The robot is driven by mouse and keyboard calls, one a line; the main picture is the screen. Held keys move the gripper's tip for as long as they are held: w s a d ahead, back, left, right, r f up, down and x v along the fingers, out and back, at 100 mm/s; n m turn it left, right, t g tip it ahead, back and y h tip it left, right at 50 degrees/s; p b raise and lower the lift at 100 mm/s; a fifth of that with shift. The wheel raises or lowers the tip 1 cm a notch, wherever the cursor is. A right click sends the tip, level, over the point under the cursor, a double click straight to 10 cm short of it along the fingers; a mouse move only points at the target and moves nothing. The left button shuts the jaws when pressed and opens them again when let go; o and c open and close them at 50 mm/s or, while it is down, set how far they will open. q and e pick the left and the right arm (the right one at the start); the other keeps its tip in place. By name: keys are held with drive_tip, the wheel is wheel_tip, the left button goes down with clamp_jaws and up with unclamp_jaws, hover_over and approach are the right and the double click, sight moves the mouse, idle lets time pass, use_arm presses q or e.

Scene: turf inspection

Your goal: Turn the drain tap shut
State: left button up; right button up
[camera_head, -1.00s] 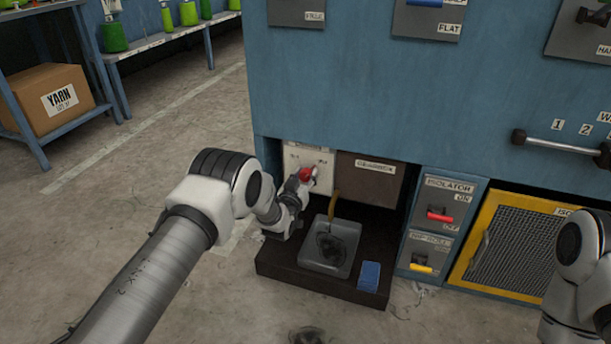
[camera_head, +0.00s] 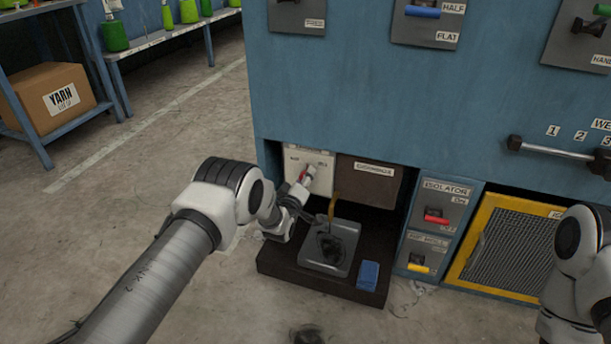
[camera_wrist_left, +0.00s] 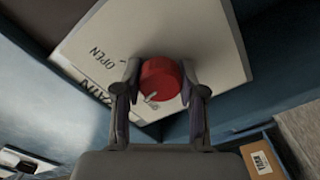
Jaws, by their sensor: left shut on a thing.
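The drain tap is a round red knob (camera_wrist_left: 160,80) on a white plate (camera_wrist_left: 225,50) with OPEN lettered on it. A small white mark shows on the knob's lower part, near other lettering I cannot read. My left gripper (camera_wrist_left: 163,88) is shut on the knob, with one finger on each side. In the head view only a bit of the red tap (camera_head: 303,177) shows beside my left gripper (camera_head: 299,188), low on the blue machine; the rest is hidden. My right arm shows at the right edge, but its gripper is out of view.
A grey tray (camera_head: 343,266) with a dark patch sits on a dark base below a brown spout (camera_head: 334,208). A blue cloth (camera_head: 368,274) lies beside it. A brown box (camera_head: 368,184) is right of the plate, then isolator switches (camera_head: 437,214). Floor at left is clear.

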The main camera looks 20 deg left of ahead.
use_arm(q)
drive_tip(key=n, duration=0.3)
drive_tip(key=shift+n+p, duration=0.3)
drive_tip(key=shift+p, duration=0.05)
drive_tip(key=shift+f+n, duration=0.1)
drive_tip(key=shift+n, duration=1.8)
drive_tip(key=o, duration=1.1)
drive_tip(key=shift+o, duration=0.2)
drive_tip(key=shift+s, duration=0.1)
drive_tip(key=s, duration=1.2)
drive_tip(key=shift+a, duration=0.25)
